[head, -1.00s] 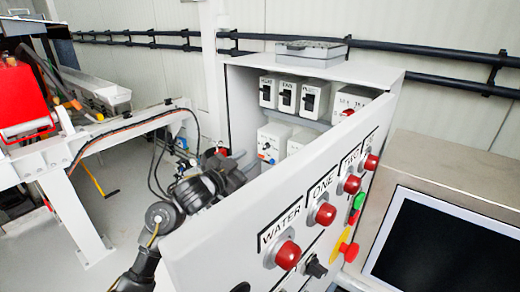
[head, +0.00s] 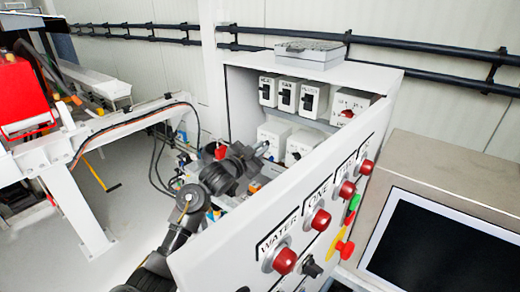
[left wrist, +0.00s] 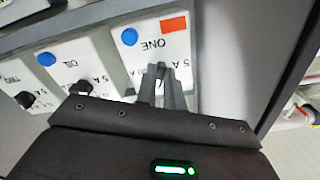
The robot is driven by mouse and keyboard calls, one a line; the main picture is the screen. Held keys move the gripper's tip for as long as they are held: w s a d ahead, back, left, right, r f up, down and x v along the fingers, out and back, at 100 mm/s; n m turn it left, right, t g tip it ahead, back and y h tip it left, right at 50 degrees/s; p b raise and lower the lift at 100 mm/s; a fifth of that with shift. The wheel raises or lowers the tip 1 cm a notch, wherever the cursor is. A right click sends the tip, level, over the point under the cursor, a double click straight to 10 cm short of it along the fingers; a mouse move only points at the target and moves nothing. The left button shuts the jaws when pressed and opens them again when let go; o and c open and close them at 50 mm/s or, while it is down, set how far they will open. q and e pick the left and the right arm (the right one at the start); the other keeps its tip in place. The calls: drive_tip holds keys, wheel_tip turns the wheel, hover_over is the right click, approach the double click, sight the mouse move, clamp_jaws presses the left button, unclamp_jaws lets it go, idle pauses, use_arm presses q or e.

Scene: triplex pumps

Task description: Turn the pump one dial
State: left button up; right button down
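In the left wrist view, a white box labelled ONE (left wrist: 168,50) appears upside down, with a blue dot and an orange square. My left gripper (left wrist: 161,72) is right in front of this box, its fingers close together over the place below the label. The dial there is hidden by the fingers, and I cannot tell whether they touch it. In the head view, my left gripper (head: 258,152) reaches behind the open door into the cabinet, at the lower row of white boxes (head: 273,134). My right gripper is not in view.
The open cabinet door (head: 235,240) carries red lamps (head: 285,261) and a knob (head: 311,266), close to my left arm. Boxes labelled OIL (left wrist: 75,67) and TWO (left wrist: 18,85) with black knobs stand beside box ONE. A dark screen (head: 440,245) is at the right.

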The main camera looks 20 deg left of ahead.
use_arm(q)
clamp_jaws()
drive_tip(key=shift+a+m+b, duration=0.15)
drive_tip(key=shift+m+b, duration=3.9)
drive_tip(key=shift+m, duration=0.75)
drive_tip(key=shift+r, duration=0.1)
